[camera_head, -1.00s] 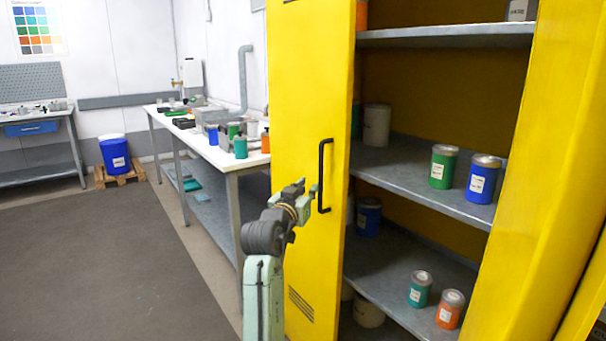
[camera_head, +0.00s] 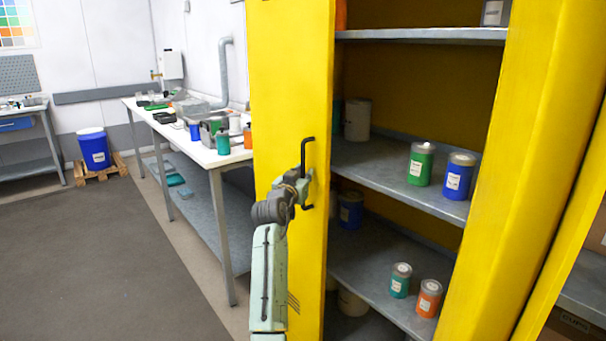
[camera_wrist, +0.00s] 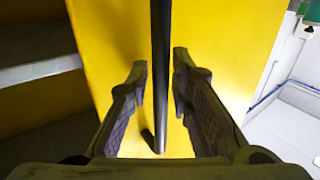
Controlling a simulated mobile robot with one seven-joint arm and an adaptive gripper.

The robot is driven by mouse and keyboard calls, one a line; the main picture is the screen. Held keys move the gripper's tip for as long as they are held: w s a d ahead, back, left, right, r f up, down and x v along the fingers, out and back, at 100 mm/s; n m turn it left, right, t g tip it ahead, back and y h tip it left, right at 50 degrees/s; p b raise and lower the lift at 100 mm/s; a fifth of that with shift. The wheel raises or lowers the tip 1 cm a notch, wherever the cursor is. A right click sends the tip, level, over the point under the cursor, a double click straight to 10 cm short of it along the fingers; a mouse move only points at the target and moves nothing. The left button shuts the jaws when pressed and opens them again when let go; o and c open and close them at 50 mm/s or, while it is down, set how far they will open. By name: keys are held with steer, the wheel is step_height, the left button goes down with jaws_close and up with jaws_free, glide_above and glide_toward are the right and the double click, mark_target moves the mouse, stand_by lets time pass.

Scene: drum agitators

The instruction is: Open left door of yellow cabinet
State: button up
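The yellow cabinet's left door (camera_head: 285,105) stands partly open, and the shelves show to its right. Its black bar handle (camera_head: 306,150) is upright on the door face. My gripper (camera_head: 307,187) is at the lower part of the handle in the head view. In the wrist view my gripper (camera_wrist: 162,85) is open, with one finger on each side of the handle (camera_wrist: 160,55). A gap shows between the handle and each finger. The yellow door (camera_wrist: 110,30) lies behind the fingers. The cabinet's right door (camera_head: 500,180) also stands open.
Cabinet shelves (camera_head: 400,185) hold several cans, including a green can (camera_head: 420,165) and a blue can (camera_head: 459,176). A white-topped workbench (camera_head: 200,150) stands left of the door. Grey floor (camera_head: 100,260) is clear at the left.

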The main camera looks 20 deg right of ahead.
steer(key=shift+c, duration=0.4)
jaws_close()
